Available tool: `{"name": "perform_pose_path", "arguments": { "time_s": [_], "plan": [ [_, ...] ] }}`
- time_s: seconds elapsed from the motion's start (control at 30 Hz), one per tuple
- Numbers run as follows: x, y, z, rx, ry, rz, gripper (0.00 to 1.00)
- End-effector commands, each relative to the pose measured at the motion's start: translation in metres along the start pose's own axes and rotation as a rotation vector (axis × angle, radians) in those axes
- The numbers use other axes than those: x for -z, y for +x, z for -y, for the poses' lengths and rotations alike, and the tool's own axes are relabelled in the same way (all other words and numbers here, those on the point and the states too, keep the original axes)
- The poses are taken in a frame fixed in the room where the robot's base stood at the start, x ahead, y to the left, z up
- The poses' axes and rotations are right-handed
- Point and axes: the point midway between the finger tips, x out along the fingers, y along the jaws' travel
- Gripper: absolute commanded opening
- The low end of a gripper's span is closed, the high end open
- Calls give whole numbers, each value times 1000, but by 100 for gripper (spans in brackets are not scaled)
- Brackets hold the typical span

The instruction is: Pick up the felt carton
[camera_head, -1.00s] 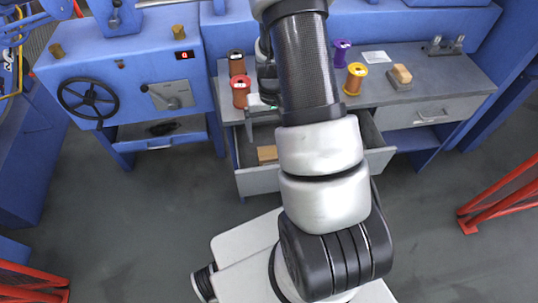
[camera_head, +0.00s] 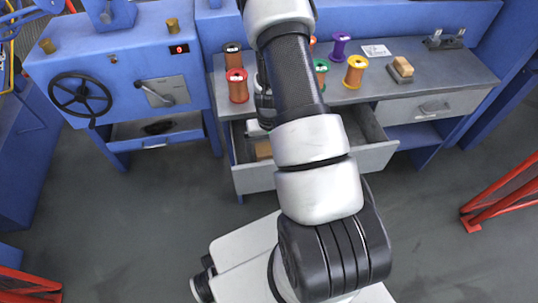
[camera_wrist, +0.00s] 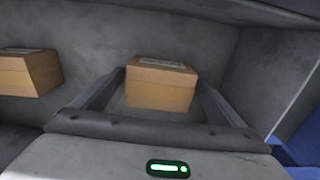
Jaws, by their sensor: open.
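Two small cardboard cartons show in the wrist view. One carton (camera_wrist: 161,84) is straight ahead, framed between the fingers of my gripper (camera_wrist: 159,78); the other carton (camera_wrist: 28,73) lies to the left. Both have a label on top that is too small to read, so I cannot tell which is the felt carton. My gripper is open and empty, with its fingers on either side of the middle carton's outline; I see no contact. In the head view one carton (camera_head: 263,150) shows in the open drawer (camera_head: 375,158), and my arm hides much of the drawer.
On the bench above the drawer stand several wire spools, among them a red one (camera_head: 237,86) and a yellow one (camera_head: 355,72). A block on a grey base (camera_head: 402,68) sits to the right. Drawer walls (camera_wrist: 285,70) close in around the gripper.

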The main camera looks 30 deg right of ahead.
Motion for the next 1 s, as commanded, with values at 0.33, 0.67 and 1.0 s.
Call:
{"name": "perform_pose_path", "arguments": {
  "time_s": [0.33,0.67,1.0],
  "plan": [
    [0,0,0,0,0,-1,70],
    [1,0,0,0,0,-2,46],
    [2,-50,0,-1,-1,-6,46]
  ]
}}
